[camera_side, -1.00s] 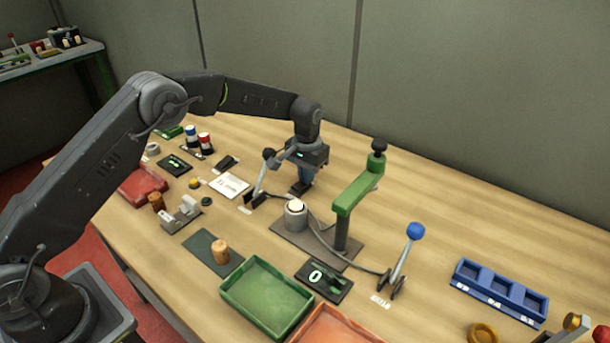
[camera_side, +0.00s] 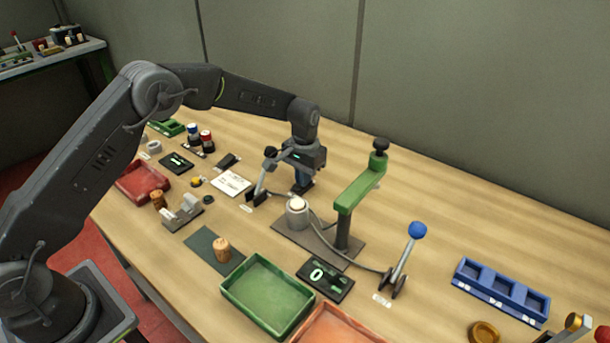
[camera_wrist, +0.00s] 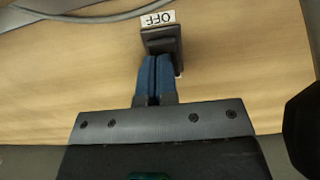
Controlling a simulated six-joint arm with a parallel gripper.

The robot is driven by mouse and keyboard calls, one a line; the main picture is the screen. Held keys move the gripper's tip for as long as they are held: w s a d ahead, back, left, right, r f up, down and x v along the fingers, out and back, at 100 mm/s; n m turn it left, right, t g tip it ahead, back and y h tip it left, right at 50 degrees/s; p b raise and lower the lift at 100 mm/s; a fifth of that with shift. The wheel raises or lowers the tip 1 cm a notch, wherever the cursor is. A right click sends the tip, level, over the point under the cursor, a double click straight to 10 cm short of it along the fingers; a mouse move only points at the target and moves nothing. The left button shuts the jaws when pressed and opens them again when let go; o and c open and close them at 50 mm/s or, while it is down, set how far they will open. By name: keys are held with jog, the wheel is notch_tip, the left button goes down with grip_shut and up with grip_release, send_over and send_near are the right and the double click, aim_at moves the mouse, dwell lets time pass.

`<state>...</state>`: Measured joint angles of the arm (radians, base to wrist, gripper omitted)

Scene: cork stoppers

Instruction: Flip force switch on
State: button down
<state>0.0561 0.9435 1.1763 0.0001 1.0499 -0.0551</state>
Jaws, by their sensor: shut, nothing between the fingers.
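A small dark switch (camera_wrist: 161,42) sits on the table in the wrist view, with a white label reading OFF (camera_wrist: 157,18) at its far edge. It shows as a dark piece (camera_side: 303,188) below my fingers in the side view. My gripper (camera_wrist: 152,62) points down with its blue fingers shut together and nothing between them. The fingertips are right at the switch's near edge; I cannot tell whether they touch it. The fingers hide part of the switch, and its rocker position is unclear.
A black-knobbed lever (camera_side: 269,153) stands close left of my gripper. A green press arm (camera_side: 360,187) stands to the right, beside a grey cylinder (camera_side: 297,214). A blue-knobbed lever (camera_side: 417,231) stands further right. The table behind my gripper is clear.

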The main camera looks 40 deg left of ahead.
notch_tip(320, 180, up, 14)
jog(key=shift+w, duration=0.3)
jog(key=s+a+r+t, duration=0.1)
jog(key=s+r+t, duration=0.1)
jog(key=s+r, duration=0.6)
jog(key=s+a+r+t, duration=0.1)
jog(key=s+r, duration=0.4)
jog(key=s, duration=0.5)
jog(key=s+f+t, duration=0.1)
jog(key=s+f, duration=0.1)
jog(key=s, duration=0.7)
jog(key=s+a+f+t, duration=0.1)
jog(key=s+f+t, duration=0.1)
jog(key=s, duration=0.6)
jog(key=shift+s+f, duration=0.4)
jog(key=c, duration=1.8)
grip_release()
jog(key=shift+c, duration=0.2)
